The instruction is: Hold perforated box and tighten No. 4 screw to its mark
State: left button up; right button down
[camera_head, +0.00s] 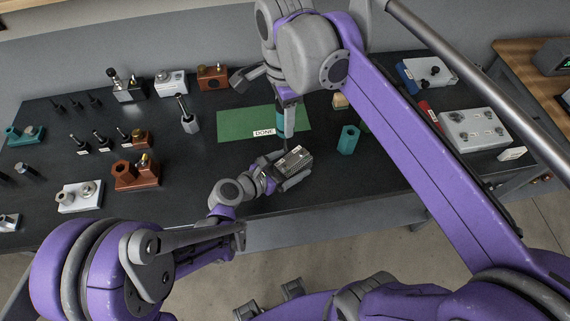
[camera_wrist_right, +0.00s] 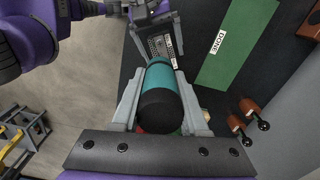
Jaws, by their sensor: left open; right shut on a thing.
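The perforated box (camera_head: 296,158) is a small grey block with a holed face near the table's front edge. It also shows in the right wrist view (camera_wrist_right: 158,46), with a white label at its corner. My left gripper (camera_head: 283,172) is open, with its fingers around the box; whether they touch it is unclear. My right gripper (camera_head: 290,101) is shut on a teal and black screwdriver (camera_wrist_right: 160,88). The driver (camera_head: 282,121) points down, and its thin shaft ends at or just above the box. The No. 4 screw and its mark are too small or hidden to tell.
A green mat (camera_head: 238,125) labelled DONE lies behind the box. A teal hexagonal block (camera_head: 348,139) stands to the right. A grey labelled box (camera_head: 474,131) and a blue tray (camera_head: 412,78) lie farther right. Several blocks and tools, including a brown fixture (camera_head: 136,177), stand on the left.

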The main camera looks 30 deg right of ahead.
pick_arm(q)
jog(key=v, duration=1)
jog(key=shift+s+a, duration=0.1)
jog(key=shift+a, duration=0.2)
jog(key=shift+s+a+r, duration=0.1)
jog(key=shift+a, duration=0.05)
